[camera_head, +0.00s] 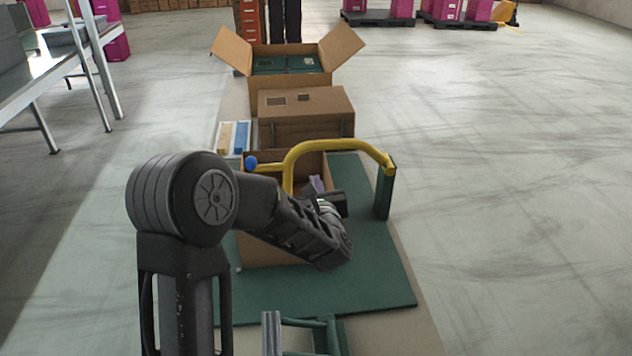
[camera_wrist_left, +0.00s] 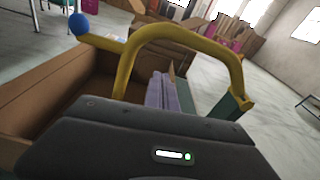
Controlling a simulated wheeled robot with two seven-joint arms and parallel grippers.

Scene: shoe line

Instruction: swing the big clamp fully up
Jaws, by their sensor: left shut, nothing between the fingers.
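The big clamp is a bent yellow tube (camera_head: 325,146) with a blue ball knob (camera_head: 251,162) at its left end. Its right end meets a green post (camera_head: 384,190). It spans an open cardboard box (camera_head: 262,240); its exact swing angle is hard to tell. The yellow tube (camera_wrist_left: 180,32) and blue knob (camera_wrist_left: 79,24) also show in the left wrist view, beyond my gripper's dark body. My left gripper (camera_head: 334,206) is shut and empty, on the near side of the clamp over the box. Its fingertips are mostly hidden. My right gripper is out of view.
The box stands on a green board (camera_head: 375,285). A lilac item (camera_wrist_left: 163,95) is inside it. A closed carton (camera_head: 310,105) and an open carton (camera_head: 289,79) stand behind. A metal-framed table (camera_head: 60,65) is at far left. The floor on the right is clear.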

